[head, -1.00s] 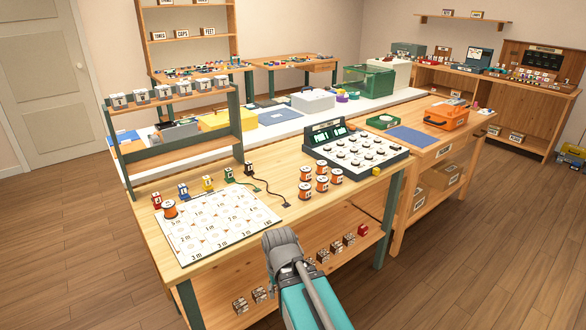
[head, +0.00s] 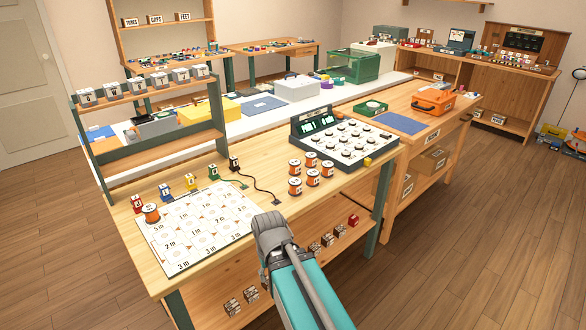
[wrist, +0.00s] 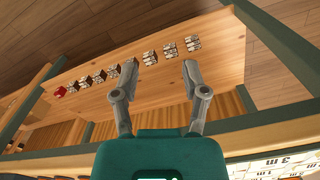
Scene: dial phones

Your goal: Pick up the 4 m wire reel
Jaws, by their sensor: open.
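Several orange wire reels (head: 295,187) with pale tops stand in a cluster on the wooden workbench, left of the dial panel. Their labels are too small to read, so I cannot tell which is the 4 m reel. One more orange reel (head: 151,213) stands on the white length chart (head: 205,232), at its far left corner. My gripper shows in the wrist view (wrist: 157,78) with its two fingers apart and nothing between them. In the head view my arm reaches to the bench's front edge, right of the chart, apart from the reels; its fingertips are hidden there.
The dial panel (head: 343,141) stands right of the reels. Small coloured blocks (head: 164,193) and black cables (head: 262,184) lie behind the chart. A raised shelf (head: 160,150) stands at the back left. Small labelled boxes (wrist: 150,57) sit on the bench's lower shelf.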

